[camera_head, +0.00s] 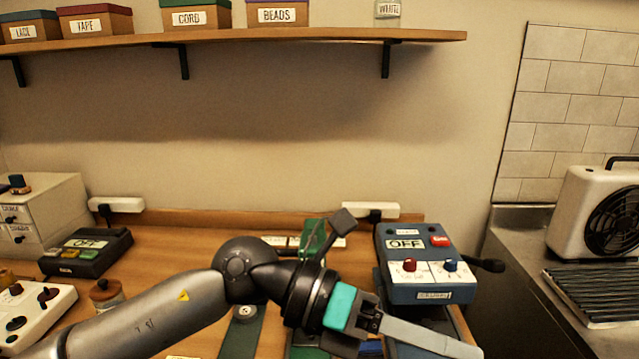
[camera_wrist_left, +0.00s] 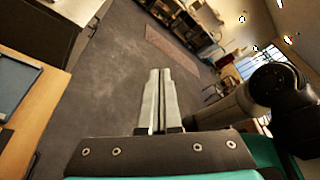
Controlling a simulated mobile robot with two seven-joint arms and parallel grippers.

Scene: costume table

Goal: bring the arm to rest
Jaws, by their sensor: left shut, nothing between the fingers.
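My left arm comes in from the left in the head view and reaches across the front of the table (camera_head: 190,226). My left gripper (camera_head: 470,351) is at the lower right, by the table's right edge and in front of the blue box with switches. Its fingers are shut with nothing between them. In the left wrist view the two fingers of the gripper (camera_wrist_left: 158,75) lie side by side, with open floor beyond them. My right gripper does not show in either view.
A blue switch box (camera_head: 432,294) stands at the table's right. A shelf (camera_head: 250,40) with labelled boxes hangs above. A metal counter with a fan heater (camera_head: 590,205) is at the right.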

